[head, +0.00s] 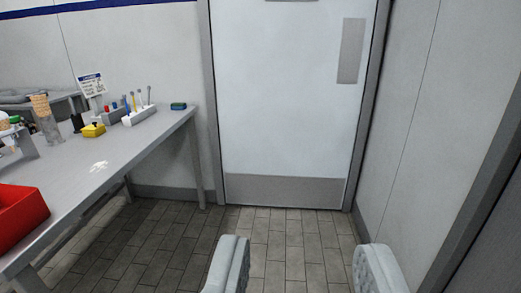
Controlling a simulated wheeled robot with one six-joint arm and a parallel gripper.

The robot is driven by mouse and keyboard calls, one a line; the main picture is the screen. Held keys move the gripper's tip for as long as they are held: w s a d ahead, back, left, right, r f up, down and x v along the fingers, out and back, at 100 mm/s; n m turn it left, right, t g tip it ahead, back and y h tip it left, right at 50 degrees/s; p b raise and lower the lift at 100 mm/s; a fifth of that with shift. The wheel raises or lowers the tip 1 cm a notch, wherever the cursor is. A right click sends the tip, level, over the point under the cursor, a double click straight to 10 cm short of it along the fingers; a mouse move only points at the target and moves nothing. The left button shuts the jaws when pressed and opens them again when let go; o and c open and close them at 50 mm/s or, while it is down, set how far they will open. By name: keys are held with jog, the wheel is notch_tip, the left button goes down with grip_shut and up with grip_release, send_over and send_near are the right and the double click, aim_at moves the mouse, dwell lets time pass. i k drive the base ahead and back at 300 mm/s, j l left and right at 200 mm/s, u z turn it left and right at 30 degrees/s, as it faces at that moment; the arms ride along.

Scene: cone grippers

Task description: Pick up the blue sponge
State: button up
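A small blue sponge (178,106) with a darker, greenish side lies at the far right corner of the grey table (125,160). My gripper (305,270) is at the bottom of the head view, with its two pale padded fingers wide apart. Nothing is between the fingers, only the tiled floor beyond. The gripper is to the right of the table and well short of the sponge, not touching anything.
A red bin (22,215), a yellow item (93,130), a holder with upright tools (139,116), stacked cones (45,115) and a small sign (91,86) stand on the table. A closed door (285,100) is ahead. The tiled floor (290,235) right of the table is clear.

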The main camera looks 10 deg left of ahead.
aim_at(175, 106)
jog(key=i+l+u, duration=0.1)
jog(key=i+u, duration=0.25)
jog(key=i, duration=0.2)
jog(key=i+l+u, duration=0.3)
jog(key=i, duration=0.25)
jog(key=i+l+u, duration=0.35)
jog(key=i+l, duration=0.05)
jog(key=i, duration=0.15)
